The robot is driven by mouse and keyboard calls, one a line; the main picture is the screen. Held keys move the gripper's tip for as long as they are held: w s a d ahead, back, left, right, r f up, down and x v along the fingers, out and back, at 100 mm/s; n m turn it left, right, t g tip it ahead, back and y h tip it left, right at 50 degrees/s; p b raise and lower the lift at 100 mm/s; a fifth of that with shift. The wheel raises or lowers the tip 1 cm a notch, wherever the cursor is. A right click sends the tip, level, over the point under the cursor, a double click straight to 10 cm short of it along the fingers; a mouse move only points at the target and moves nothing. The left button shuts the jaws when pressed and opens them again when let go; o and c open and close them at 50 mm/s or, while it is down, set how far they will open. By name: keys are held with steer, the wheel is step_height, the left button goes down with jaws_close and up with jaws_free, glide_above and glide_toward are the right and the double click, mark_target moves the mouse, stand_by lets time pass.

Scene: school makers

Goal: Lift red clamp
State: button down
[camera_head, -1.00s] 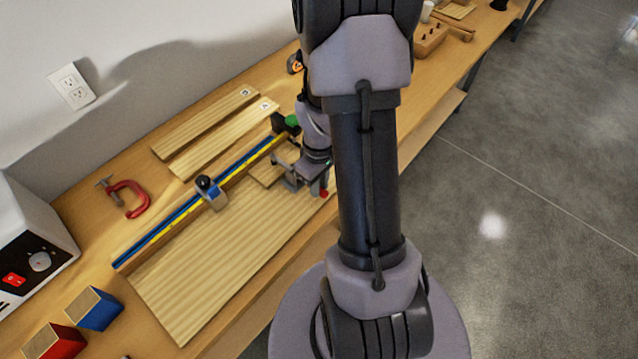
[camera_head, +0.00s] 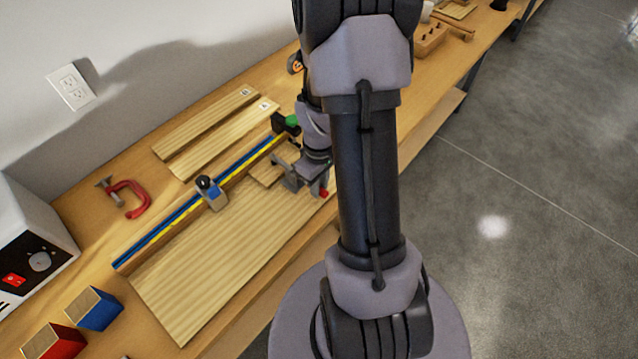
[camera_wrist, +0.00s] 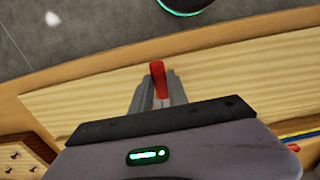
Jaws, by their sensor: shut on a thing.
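A red C-clamp (camera_head: 130,199) with a grey screw lies on the bench at the left in the head view, well away from my gripper. My gripper (camera_wrist: 158,92) is low over the right end of the wooden board. It is shut on a small red piece (camera_wrist: 157,70), which sticks out between its fingers in the wrist view. A red tip also shows beside the fingers in the head view (camera_head: 324,193). What this red piece belongs to is hidden by the hand.
A blue-and-yellow rail with a sliding stop (camera_head: 210,192) runs along the wide board (camera_head: 220,260). Two planks (camera_head: 205,122) lie behind it. Blue (camera_head: 95,309) and red (camera_head: 53,343) blocks and a white machine (camera_head: 30,245) stand at the left. The bench's front edge is close.

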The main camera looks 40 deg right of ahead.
steer(key=r+g+p, duration=0.1)
steer(key=p, duration=0.2)
steer(key=shift+w+r, duration=0.15)
steer(key=g+p, duration=0.1)
steer(key=p, duration=0.1)
steer(key=r+g+p, duration=0.1)
steer(key=p, duration=0.1)
steer(key=shift+w+a+r, duration=0.1)
steer(key=shift+w+r, duration=0.15)
steer(key=shift+w, duration=0.15)
steer(key=g+p, duration=0.1)
steer(key=w+r+g+p, duration=0.1)
steer(key=g+p, duration=0.1)
steer(key=shift+w+r+h+p, duration=0.15)
steer(key=shift+h+p, duration=0.15)
steer(key=shift+w+r+g+p, duration=0.3)
steer(key=shift+w+g+p, duration=0.4)
steer(key=shift+g, duration=0.3)
steer(key=c, duration=1.3)
jaws_free()
steer(key=shift+s, duration=0.1)
